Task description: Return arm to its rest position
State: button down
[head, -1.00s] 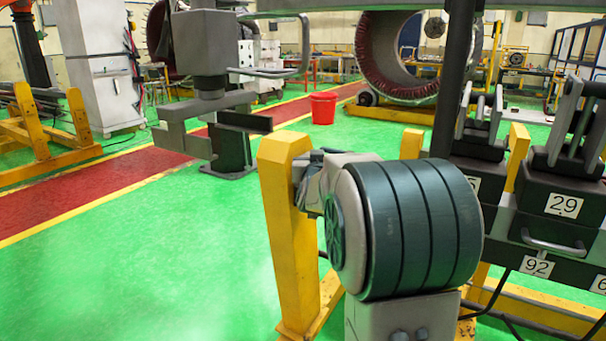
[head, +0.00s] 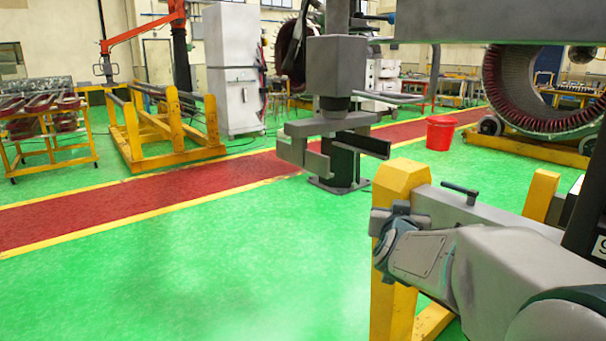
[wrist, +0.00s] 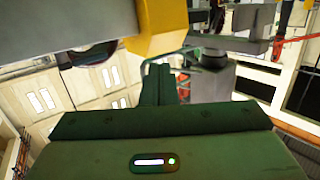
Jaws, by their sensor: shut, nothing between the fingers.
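My arm (head: 490,265) comes in from the lower right of the head view, grey with a dark teal wrist joint. Its far end is beside a yellow post (head: 400,180); whether they touch cannot be told. My gripper (wrist: 158,72) shows in the wrist view as dark green fingers close together, shut with nothing between them. Its wide body with a small lit strip fills the bottom of that view. The yellow post also shows in the wrist view (wrist: 160,28), just beyond the fingertips. The fingers are not clear in the head view.
A grey clamp-like machine (head: 335,110) stands on a post behind the arm. A red bucket (head: 440,133) and a large ring-shaped stator (head: 500,95) are at the right. A yellow rack (head: 160,150) stands at the left. The green floor (head: 200,270) at front left is clear.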

jog(key=s+a+f+n+g+y+p, duration=0.25)
jog(key=s+a+g+y+p, duration=0.35)
jog(key=s+a, duration=0.45)
jog(key=s+d+n+g+h+p, duration=0.1)
jog(key=s+g+p, duration=0.4)
jog(key=s, duration=1.1)
jog(key=shift+s+d+f+g, duration=0.35)
jog(key=shift+f+g, duration=0.1)
jog(key=shift+g, duration=0.45)
